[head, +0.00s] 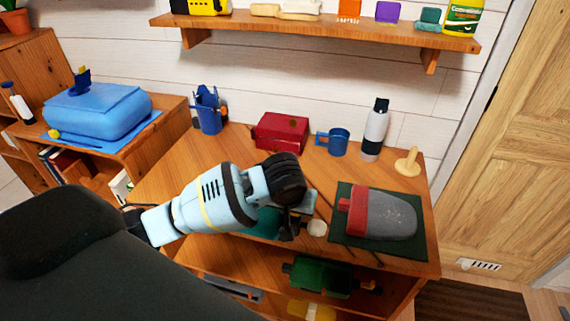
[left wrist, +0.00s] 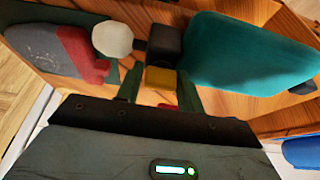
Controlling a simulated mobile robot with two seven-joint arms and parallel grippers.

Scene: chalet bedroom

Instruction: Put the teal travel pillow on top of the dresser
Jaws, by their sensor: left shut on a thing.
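The teal travel pillow (left wrist: 250,55) fills the upper right of the left wrist view. In the head view only a small part of it (head: 262,224) shows under my left arm. A dark block and a yellow block (left wrist: 160,78) sit at its near end. My left gripper (head: 290,222) is shut on this end piece, between its two fingers (left wrist: 160,92). The pillow is over the front of the wooden top (head: 190,180), which appears to be the dresser; I cannot tell if they touch. My right gripper is not in view.
A grey and red pillow-like thing (head: 385,215) lies on a dark green mat (head: 340,190). A red box (head: 280,132), blue mug (head: 335,141), bottle (head: 375,130) and blue holder (head: 208,110) stand along the back. A wall shelf (head: 330,30) hangs above. The top's left part is clear.

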